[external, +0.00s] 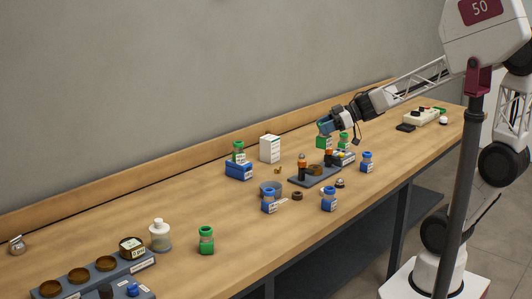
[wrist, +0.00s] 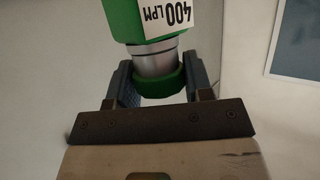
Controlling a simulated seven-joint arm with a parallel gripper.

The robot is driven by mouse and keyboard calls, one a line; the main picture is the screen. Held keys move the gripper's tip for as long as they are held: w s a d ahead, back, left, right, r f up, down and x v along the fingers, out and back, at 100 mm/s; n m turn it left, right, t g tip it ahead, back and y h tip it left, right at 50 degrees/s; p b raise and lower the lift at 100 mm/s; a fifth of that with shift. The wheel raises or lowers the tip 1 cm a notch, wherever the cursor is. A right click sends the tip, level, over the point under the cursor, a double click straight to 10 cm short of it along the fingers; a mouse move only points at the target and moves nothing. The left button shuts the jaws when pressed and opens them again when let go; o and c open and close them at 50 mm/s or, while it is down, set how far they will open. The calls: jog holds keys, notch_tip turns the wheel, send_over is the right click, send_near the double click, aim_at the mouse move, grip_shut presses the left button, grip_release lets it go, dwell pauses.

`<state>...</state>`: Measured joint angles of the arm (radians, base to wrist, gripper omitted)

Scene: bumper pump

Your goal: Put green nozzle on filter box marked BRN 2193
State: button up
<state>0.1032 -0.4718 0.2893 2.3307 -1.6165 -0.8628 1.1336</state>
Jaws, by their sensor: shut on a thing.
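My gripper (external: 324,128) is above the back part of the bench, right of centre. The wrist view shows its two fingers (wrist: 160,72) shut around a green nozzle (wrist: 125,20), at its silver neck and green ring. The nozzle has a white label reading "400 LPM". In the external view a green piece (external: 323,142) shows just below my gripper. A blue box (external: 239,172) with a green-topped piece (external: 238,148) on it stands further left. No marking BRN 2193 is legible, so I cannot tell which box carries it.
Blue-topped pieces (external: 329,198) and a dark tray (external: 309,180) with small parts stand near my gripper. A white box (external: 270,149) stands behind. A white bottle (external: 160,236) and another green piece (external: 206,241) are front left.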

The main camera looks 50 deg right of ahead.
jog(key=w+d+f, duration=0.2)
jog(key=w+d, duration=0.8)
jog(key=w, duration=0.5)
jog(key=w+d+f, duration=0.2)
jog(key=w+d, duration=0.9)
jog(key=w, duration=0.5)
jog(key=shift+m+t+h, duration=0.3)
jog(key=shift+m+t, duration=0.1)
jog(key=f, duration=0.4)
jog(key=shift+s+a+f, duration=0.15)
jog(key=shift+s+f, duration=0.1)
jog(key=shift+f, duration=0.05)
jog(key=shift+w, duration=0.15)
jog(key=w+d+f, duration=0.1)
jog(key=w+d, duration=0.1)
jog(key=w, duration=1.2)
jog(key=shift+w+f, duration=0.2)
jog(key=shift+w, duration=0.15)
jog(key=shift+w+d, duration=0.1)
jog(key=shift+d, duration=0.05)
jog(key=shift+w+f, duration=0.15)
jog(key=shift+f, duration=0.75)
jog(key=shift+w+f, duration=0.15)
jog(key=shift+f, duration=0.75)
